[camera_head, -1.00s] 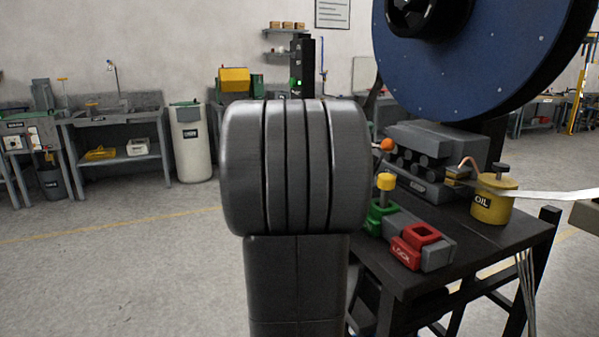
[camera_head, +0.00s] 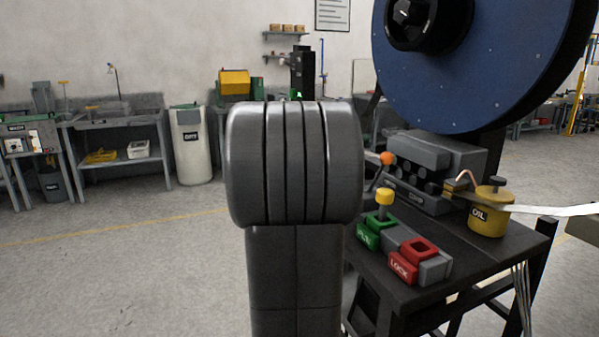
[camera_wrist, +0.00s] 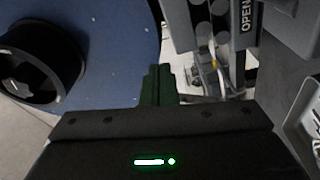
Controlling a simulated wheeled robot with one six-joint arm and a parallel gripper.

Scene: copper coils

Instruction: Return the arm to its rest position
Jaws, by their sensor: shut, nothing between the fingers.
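My gripper (camera_wrist: 157,78) shows in the wrist view as two dark green fingers pressed together, with nothing between them. Its black body below carries a lit green light. In the head view my grey arm link stands upright in the middle and the gripper cannot be made out. In the wrist view the fingers point between the blue disc (camera_wrist: 115,35) on the left and grey machine parts (camera_wrist: 275,75) on the right. I cannot tell how far they are from either.
In the head view, a dark table (camera_head: 450,288) stands right of my arm. The blue disc (camera_head: 470,70) hangs above. Floor at left is clear.

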